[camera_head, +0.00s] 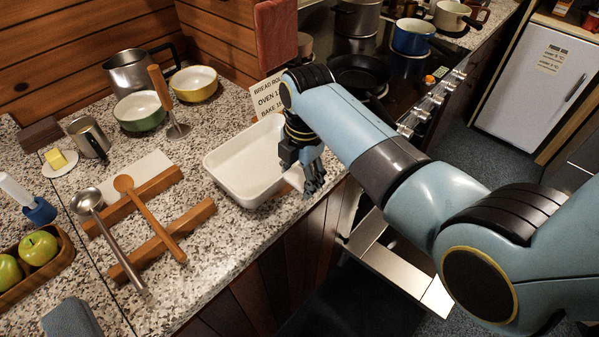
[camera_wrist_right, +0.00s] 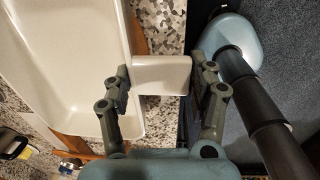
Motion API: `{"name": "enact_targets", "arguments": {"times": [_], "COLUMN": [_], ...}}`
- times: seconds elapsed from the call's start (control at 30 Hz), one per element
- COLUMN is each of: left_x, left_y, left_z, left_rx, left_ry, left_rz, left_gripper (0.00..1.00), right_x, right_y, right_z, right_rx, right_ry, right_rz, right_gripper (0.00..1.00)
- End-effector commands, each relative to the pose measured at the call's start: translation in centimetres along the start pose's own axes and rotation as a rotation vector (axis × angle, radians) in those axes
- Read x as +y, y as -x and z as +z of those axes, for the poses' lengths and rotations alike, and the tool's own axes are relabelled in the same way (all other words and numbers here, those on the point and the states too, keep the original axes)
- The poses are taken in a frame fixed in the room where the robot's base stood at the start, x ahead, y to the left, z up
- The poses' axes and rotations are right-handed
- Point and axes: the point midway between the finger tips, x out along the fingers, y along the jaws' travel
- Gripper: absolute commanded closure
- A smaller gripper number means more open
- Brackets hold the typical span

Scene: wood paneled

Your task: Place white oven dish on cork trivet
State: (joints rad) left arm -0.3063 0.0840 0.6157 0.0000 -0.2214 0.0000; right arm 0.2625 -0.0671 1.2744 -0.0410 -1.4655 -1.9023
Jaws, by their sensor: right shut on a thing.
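The white oven dish (camera_head: 243,162) is a shallow rectangular pan near the counter's front edge, left of the stove. It looks level and empty. My right gripper (camera_head: 310,185) is at its right end. The wrist view shows the right gripper (camera_wrist_right: 162,85) shut on the dish's white end handle (camera_wrist_right: 162,72), one finger on each side. A tan-brown surface (camera_wrist_right: 141,38), possibly the cork trivet, shows beneath the dish (camera_wrist_right: 75,60) in the wrist view. I cannot tell whether the dish touches it. My left gripper is not in view.
A wooden rack (camera_head: 134,200) with a ladle (camera_head: 105,232) and wooden spoon (camera_head: 150,218) lies left of the dish. Behind are a green bowl (camera_head: 139,111), a yellow bowl (camera_head: 194,84) and a recipe card (camera_head: 268,97). The stove (camera_head: 405,95) holds several pots.

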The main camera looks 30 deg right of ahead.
Motion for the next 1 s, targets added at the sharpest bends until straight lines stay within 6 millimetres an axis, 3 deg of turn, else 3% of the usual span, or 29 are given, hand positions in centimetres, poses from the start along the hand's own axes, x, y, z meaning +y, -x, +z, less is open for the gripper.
{"name": "enact_targets", "arguments": {"times": [0.27, 0.3, 0.43, 0.77, 0.87, 1.0], "left_x": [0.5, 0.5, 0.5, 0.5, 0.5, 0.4], "left_y": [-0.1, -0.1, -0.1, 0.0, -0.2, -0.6], "left_z": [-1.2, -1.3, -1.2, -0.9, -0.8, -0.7], "left_rx": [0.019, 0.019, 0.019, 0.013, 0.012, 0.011], "left_ry": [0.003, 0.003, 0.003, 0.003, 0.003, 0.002], "left_rz": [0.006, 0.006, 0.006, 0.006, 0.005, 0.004], "left_gripper": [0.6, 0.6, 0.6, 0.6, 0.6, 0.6], "right_x": [0.1, 0.0, 0.0, 0.0, 0.1, 0.1], "right_y": [-0.1, -0.2, -0.2, 0.1, 0.9, 3.5], "right_z": [0.0, 0.0, 0.0, 0.0, 0.0, 0.0], "right_rx": [0.0, 0.0, 0.0, 0.0, 0.0, 0.0], "right_ry": [0.0, 0.0, 0.0, 0.0, 0.0, -0.001], "right_rz": [0.003, 0.0, 0.0, 0.001, 0.003, 0.005], "right_gripper": [1.0, 0.38, 0.21, 0.19, 0.19, 0.19]}}
